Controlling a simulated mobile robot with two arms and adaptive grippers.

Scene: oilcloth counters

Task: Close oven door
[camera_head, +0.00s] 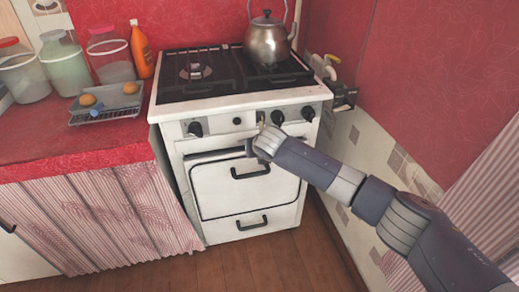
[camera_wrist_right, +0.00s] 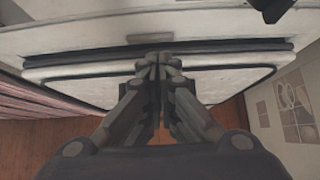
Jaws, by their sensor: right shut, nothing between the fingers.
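The white oven door (camera_head: 222,193), with a black handle (camera_head: 250,173), is on the front of the white stove (camera_head: 183,146). A dark gap shows along its top edge, so it looks slightly ajar; the exact angle is hard to tell. My right gripper (camera_head: 250,147) is at the upper right of the door, just below the knobs. In the right wrist view its fingers (camera_wrist_right: 158,62) are shut and empty, over the top edge of the door (camera_wrist_right: 85,77). I cannot tell whether they touch it. My left gripper is not in view.
A kettle (camera_head: 268,42) stands on the hob. A drawer (camera_head: 215,232) with a handle is below. A tiled wall (camera_head: 366,151) is close on the right. The wooden floor (camera_head: 235,268) in front is clear.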

